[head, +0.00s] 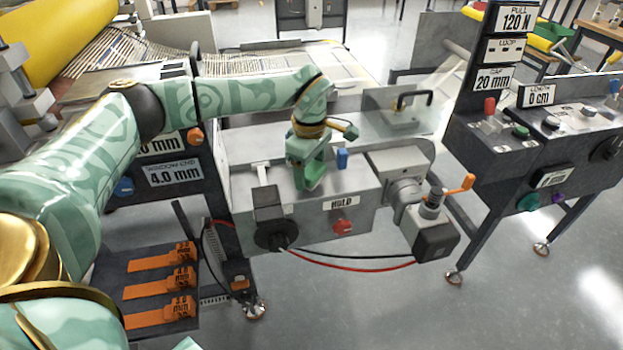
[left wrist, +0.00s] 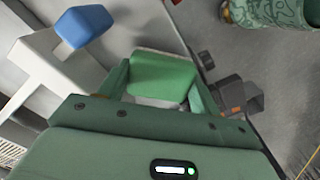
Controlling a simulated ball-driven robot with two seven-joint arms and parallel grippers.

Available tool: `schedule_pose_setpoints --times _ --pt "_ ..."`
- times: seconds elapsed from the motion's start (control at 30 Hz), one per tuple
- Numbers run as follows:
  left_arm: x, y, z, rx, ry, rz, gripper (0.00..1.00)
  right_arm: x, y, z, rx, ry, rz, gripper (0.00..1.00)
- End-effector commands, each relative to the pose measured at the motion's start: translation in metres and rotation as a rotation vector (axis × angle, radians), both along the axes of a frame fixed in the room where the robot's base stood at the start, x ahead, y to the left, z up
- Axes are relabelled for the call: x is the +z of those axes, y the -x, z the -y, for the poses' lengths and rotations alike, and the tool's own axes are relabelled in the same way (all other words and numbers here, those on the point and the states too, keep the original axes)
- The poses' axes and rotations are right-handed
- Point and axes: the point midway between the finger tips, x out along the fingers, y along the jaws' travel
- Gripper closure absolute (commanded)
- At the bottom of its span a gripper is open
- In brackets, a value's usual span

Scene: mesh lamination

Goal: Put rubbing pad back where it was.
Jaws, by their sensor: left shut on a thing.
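The green rubbing pad (head: 313,178) is in my left gripper (head: 308,165), over the front part of the grey machine's top (head: 245,172). In the left wrist view the pad (left wrist: 163,76) sits between the two fingers (left wrist: 160,90), which are shut on it. Part of the pad is hidden by the gripper. I cannot tell whether its underside touches the metal top. My right gripper is not in view.
A blue block (head: 342,158) stands just right of the pad, and a white T-shaped part (head: 262,178) is to the left. A clear guard with a black handle (head: 414,97) is behind. A red knob (head: 343,227) is on the front face. Orange gauges (head: 160,284) lie lower left.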

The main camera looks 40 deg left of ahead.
Motion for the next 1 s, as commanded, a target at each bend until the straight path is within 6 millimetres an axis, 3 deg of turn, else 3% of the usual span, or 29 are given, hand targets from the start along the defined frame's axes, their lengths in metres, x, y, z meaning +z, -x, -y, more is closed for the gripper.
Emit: schedule_pose_setpoints --times 0.03,0.1,0.47,0.5,0.57,0.87,1.0 --pt "-0.017 0.001 0.000 -0.002 0.000 -0.007 0.55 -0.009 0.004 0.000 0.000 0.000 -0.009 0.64" --pt "-0.024 0.001 0.000 -0.002 -0.001 -0.006 0.55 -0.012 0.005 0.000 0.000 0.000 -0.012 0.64" --pt "-0.024 0.001 0.000 -0.001 -0.001 -0.003 0.58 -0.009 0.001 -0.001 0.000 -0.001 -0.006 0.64" --pt "-0.024 0.001 0.000 -0.001 -0.001 -0.003 0.28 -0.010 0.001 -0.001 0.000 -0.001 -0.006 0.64" --pt "-0.024 0.001 0.000 -0.001 -0.001 -0.003 0.15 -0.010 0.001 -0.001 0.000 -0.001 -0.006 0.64" --pt "-0.022 0.001 0.000 -0.001 -0.001 -0.002 0.15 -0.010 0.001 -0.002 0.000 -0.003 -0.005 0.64" --pt "-0.001 0.000 0.000 -0.001 0.000 0.004 0.15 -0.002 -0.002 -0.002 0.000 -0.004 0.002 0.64"
